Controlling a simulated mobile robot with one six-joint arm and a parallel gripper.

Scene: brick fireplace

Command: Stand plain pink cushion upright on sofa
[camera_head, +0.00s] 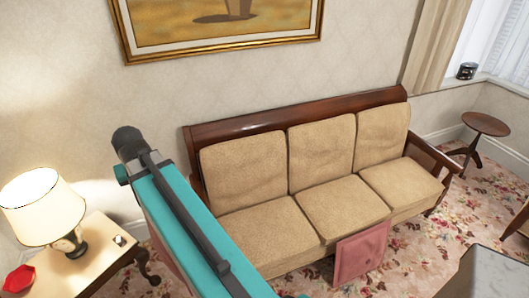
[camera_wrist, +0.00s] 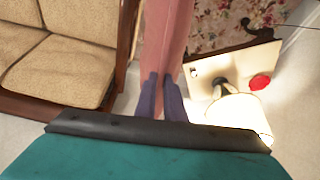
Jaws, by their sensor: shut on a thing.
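In the wrist view, my gripper (camera_wrist: 160,80) is shut on a plain pink cushion (camera_wrist: 166,35), seen nearly edge-on between the two dark fingers. The sofa (camera_wrist: 62,62) is to its left and the lamp table to its right. In the head view, my teal arm hides the gripper and most of the held cushion. The sofa (camera_head: 232,125) has a dark wood frame and tan seat and back cushions. No loose cushion shows on its seats. Another pink cushion (camera_head: 361,252) with a bordered face leans upright at the sofa's front edge, low by the rug.
A wooden side table (camera_head: 98,268) stands left of the sofa with a lit lamp (camera_head: 42,205) and a red object (camera_head: 19,279). A round table (camera_head: 485,124) is at the far right. A grey surface (camera_head: 487,275) fills the lower right. Floral rug (camera_head: 440,245) lies in front.

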